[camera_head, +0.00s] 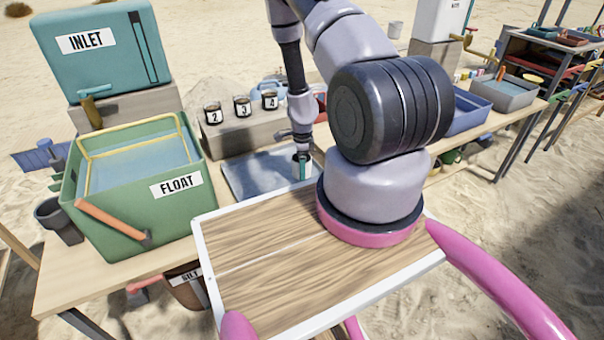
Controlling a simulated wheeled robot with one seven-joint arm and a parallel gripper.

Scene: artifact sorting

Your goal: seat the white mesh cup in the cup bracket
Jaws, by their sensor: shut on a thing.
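My gripper (302,157) points down over the shallow metal tray (245,178), just beyond the wooden board. It is shut on a small white thing that looks like the white mesh cup (296,168). The cup is small and partly covered by the fingers, so its mesh is hard to make out. I cannot tell whether it touches the tray or hangs above it. I cannot pick out the cup bracket; my arm hides part of the bench behind it.
A green FLOAT tub (110,225) with an orange handle stands left of the tray. A teal INLET tank (100,50) is behind it. Numbered dark jars (242,107) stand on a block behind the tray. Blue (468,112) and grey (508,95) bins are at right.

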